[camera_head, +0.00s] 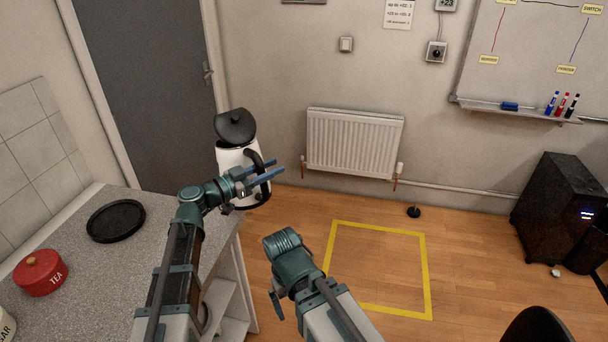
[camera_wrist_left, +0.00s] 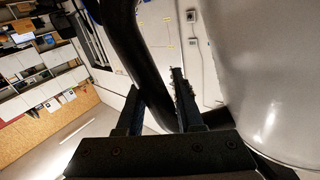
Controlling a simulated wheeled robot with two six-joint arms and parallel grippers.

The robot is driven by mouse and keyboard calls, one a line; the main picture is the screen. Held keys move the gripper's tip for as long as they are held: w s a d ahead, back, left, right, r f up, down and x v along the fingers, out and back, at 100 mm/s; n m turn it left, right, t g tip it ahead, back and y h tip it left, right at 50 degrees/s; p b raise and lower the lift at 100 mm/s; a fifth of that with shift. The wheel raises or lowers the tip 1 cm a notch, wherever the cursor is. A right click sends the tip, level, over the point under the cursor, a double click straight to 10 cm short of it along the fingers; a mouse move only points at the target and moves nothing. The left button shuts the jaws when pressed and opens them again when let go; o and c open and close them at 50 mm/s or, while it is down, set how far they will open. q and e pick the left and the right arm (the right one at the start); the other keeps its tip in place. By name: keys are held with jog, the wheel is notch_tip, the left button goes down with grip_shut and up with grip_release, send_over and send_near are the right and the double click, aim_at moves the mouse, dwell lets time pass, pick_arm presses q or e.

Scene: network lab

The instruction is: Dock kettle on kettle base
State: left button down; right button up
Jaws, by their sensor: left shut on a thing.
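A white kettle (camera_head: 229,158) with a black lid and black handle is held up beside the right edge of the counter, roughly upright. My left gripper (camera_head: 262,174) is shut on its handle. In the left wrist view the black handle (camera_wrist_left: 125,45) passes between the fingers of the left gripper (camera_wrist_left: 157,105), and the white kettle body (camera_wrist_left: 275,70) fills the right side. A round black rimmed disc (camera_head: 116,221) lies on the counter; I cannot tell if it is the kettle base or a tray. My right arm is low in the middle; its fingers do not show clearly.
The speckled counter (camera_head: 150,262) runs along the left. A red TEA tin (camera_head: 40,272) and a partly cut-off sugar tin (camera_head: 5,325) stand on it. The counter is bare around the black disc. A radiator (camera_head: 353,143) hangs on the back wall.

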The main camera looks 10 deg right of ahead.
pick_arm(q)
jog(key=w+a+n+t+y, duration=0.2)
jog(key=a+t+y, duration=0.1)
jog(key=a, duration=1.6)
jog(key=w+a+r+n+t+y+p, duration=0.1)
jog(key=w+a+n+t+y, duration=0.1)
jog(key=a, duration=1.7)
jog(key=shift+a+r+n+t+y, duration=0.3)
jog(key=shift+n+t+y, duration=0.1)
jog(key=shift+t+y, duration=0.5)
jog(key=shift+f, duration=0.25)
notch_tip(320, 180, down, 6)
jog(key=b, duration=0.5)
jog(key=shift+r+b, duration=0.25)
jog(key=shift+b, duration=0.05)
jog(key=shift+f+b, duration=0.55)
jog(key=shift+b, duration=0.05)
jog(key=c, duration=0.8)
grip_release()
jog(key=shift+c, duration=0.2)
jog(key=shift+s, duration=0.1)
